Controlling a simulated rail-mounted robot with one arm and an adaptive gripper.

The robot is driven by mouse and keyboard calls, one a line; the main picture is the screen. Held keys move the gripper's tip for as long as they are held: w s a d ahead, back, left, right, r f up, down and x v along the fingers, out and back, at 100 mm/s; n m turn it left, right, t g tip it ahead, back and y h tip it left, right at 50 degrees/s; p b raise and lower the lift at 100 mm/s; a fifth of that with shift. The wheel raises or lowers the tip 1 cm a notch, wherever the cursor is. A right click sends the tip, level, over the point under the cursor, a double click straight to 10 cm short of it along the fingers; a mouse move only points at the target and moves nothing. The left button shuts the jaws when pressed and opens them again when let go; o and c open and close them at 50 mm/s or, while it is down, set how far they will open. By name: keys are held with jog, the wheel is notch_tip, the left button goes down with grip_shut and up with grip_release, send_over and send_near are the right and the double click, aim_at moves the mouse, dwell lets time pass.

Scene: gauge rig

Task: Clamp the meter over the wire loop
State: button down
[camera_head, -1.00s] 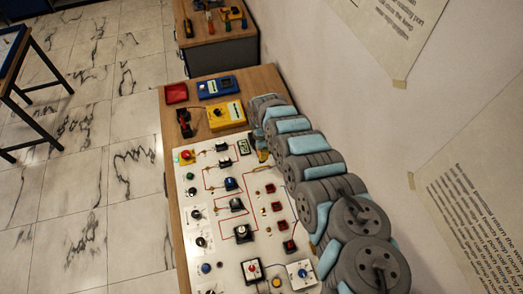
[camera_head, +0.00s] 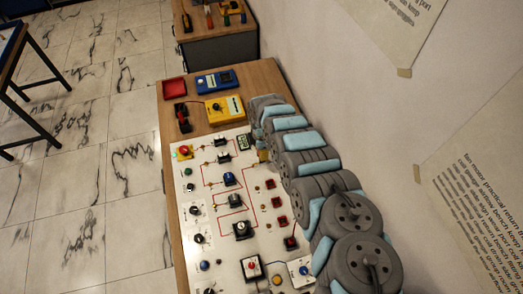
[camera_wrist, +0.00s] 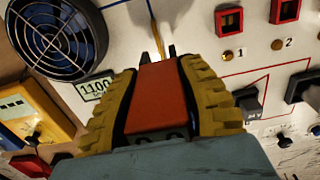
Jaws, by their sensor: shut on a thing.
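In the wrist view my gripper (camera_wrist: 160,76) is shut on an orange-red block-shaped meter (camera_wrist: 160,95), with a yellow ribbed finger pressed on each side. Two short dark prongs stick out from the meter's far end toward the white board. A thin tan wire (camera_wrist: 155,28) comes down from the top edge to these prongs. I cannot tell whether it passes between them or lies beyond them. In the head view my grey and light-blue arm reaches over the board's right side. A small yellow patch at its far end looks like my gripper (camera_head: 262,156); the meter cannot be made out there.
The white board (camera_head: 205,220) carries knobs, switches and red sockets. A round black fan (camera_wrist: 58,35) and a small display (camera_wrist: 95,86) are close to my gripper. A yellow meter (camera_head: 225,110), blue meter (camera_head: 216,82) and red tray (camera_head: 174,87) lie at the bench's far end.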

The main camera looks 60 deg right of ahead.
jog(key=shift+f+b, duration=1.45)
jog(key=shift+f, duration=0.6)
jog(key=shift+r, duration=0.1)
dwell(0.4)
jog(key=shift+r+p, duration=2.95)
jog(key=shift+r, duration=0.5)
jog(key=shift+w, duration=0.1)
